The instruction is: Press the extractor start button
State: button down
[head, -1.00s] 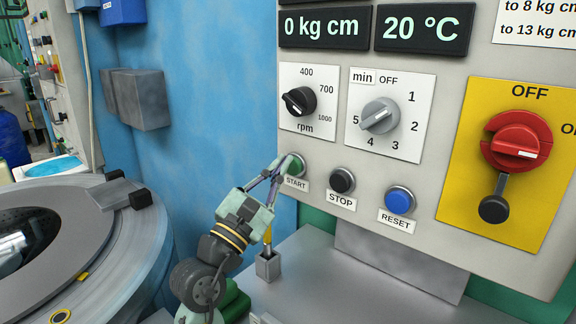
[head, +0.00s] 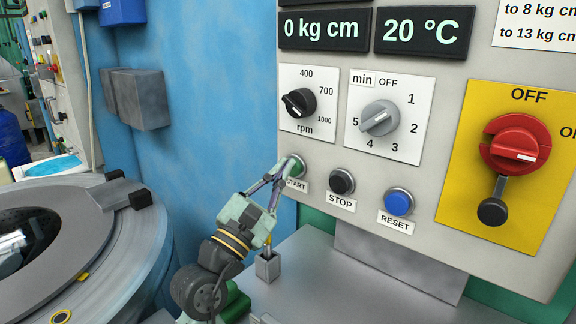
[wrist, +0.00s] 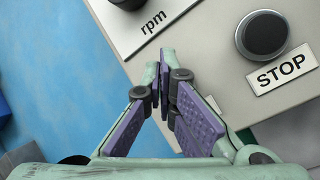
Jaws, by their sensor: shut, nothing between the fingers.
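The green start button (head: 295,166) sits at the lower left of the grey control panel, with a START label (head: 297,184) under it. My gripper (head: 284,163) is shut and empty, its fingertips at the left side of the button and partly covering it and the label. I cannot tell whether the tips touch the button. In the wrist view my shut gripper (wrist: 165,58) points at the panel below the rpm plate (wrist: 145,22); the start button is hidden behind the fingers there.
The black stop button (head: 341,181) and blue reset button (head: 399,202) are to the right. Above are the rpm knob (head: 299,102) and the min knob (head: 379,118). A red switch (head: 515,145) is at far right. A small grey holder (head: 267,266) stands below my gripper.

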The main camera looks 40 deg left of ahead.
jog(key=shift+w+d+f, duration=0.45)
jog(key=shift+w+d, duration=0.05)
jog(key=s, duration=0.4)
jog(key=shift+s+a, duration=0.2)
jog(key=shift+s, duration=0.15)
dwell(0.4)
jog(key=shift+s, duration=0.1)
